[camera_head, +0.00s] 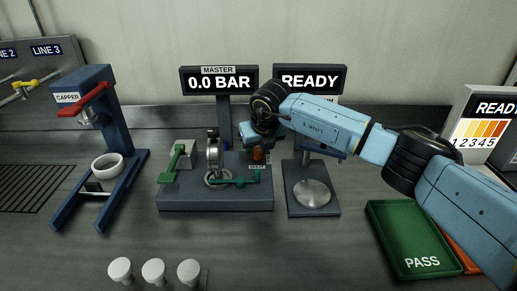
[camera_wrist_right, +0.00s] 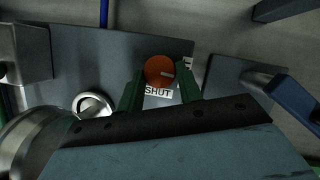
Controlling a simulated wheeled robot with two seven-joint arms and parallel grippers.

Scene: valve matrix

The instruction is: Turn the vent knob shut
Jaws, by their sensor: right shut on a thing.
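The orange-red vent knob (camera_wrist_right: 159,70) sits on the grey test block (camera_head: 215,195), between the two dark green fingers of my right gripper (camera_wrist_right: 160,82). The fingers are shut on the knob's sides. A short pale mark on the knob points right in the right wrist view. A white SHUT label (camera_wrist_right: 159,93) lies below the knob there, and another label right of it is partly hidden by a finger. In the head view my right gripper (camera_head: 257,150) reaches down over the block's right end, and only a bit of the knob shows. My left gripper is out of view.
The MASTER display (camera_head: 219,80) reads 0.0 BAR; another reads READY. A stand with a round plate (camera_head: 312,194) is on the right. Green PASS tray (camera_head: 415,242), capper (camera_head: 95,115) and white caps (camera_head: 153,269) lie around.

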